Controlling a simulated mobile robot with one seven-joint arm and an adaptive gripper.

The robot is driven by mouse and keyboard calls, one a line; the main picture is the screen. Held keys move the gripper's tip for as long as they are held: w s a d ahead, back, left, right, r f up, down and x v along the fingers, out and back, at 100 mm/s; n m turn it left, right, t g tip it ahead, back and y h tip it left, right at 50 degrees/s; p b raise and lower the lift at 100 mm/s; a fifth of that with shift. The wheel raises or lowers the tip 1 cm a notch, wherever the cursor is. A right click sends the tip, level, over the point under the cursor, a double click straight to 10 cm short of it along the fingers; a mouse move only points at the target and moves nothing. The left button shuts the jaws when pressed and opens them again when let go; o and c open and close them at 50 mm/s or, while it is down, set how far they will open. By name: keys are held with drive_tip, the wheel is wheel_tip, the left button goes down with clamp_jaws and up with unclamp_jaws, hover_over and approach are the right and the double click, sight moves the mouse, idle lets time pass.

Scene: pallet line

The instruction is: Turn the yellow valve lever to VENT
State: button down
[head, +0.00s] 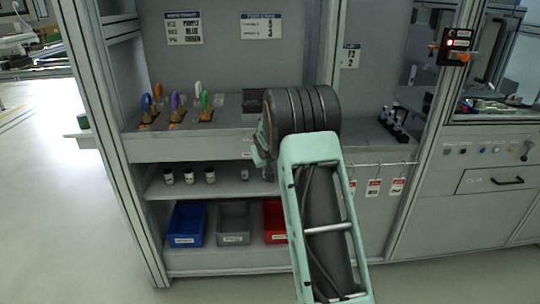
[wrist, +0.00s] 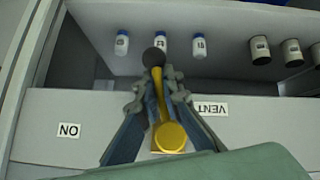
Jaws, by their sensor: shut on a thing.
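The yellow valve lever (wrist: 158,100) shows in the wrist view. Its round yellow hub (wrist: 170,137) is at the bottom and its dark knob (wrist: 154,57) at the top. The lever points up and slightly left, between the two labels. The VENT label (wrist: 210,109), upside down, is right of it; a label that reads ON when turned over (wrist: 68,130) is at the left. My gripper (wrist: 155,82) is shut on the lever below the knob, one finger on each side. In the head view my arm hides the lever and most of my gripper.
White bottles (wrist: 122,43) and dark cans (wrist: 260,49) stand on the surface beyond the lever. In the head view, coloured hooks (head: 205,104) stand on the upper shelf at left. Blue (head: 187,224), grey (head: 234,223) and red (head: 274,222) bins sit below. Red tags (head: 374,188) hang at right.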

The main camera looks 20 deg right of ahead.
drive_tip(key=shift+s+a+f+m+y+p, duration=0.15)
drive_tip(key=shift+a+f+m+y+p, duration=0.25)
drive_tip(key=shift+p, duration=0.35)
drive_tip(key=shift+s+a+f+m+y+p, duration=0.2)
drive_tip(key=shift+f+y+p, duration=0.15)
drive_tip(key=shift+y+p, duration=0.3)
drive_tip(key=c, duration=2.1)
unclamp_jaws()
drive_tip(key=v, duration=1.2)
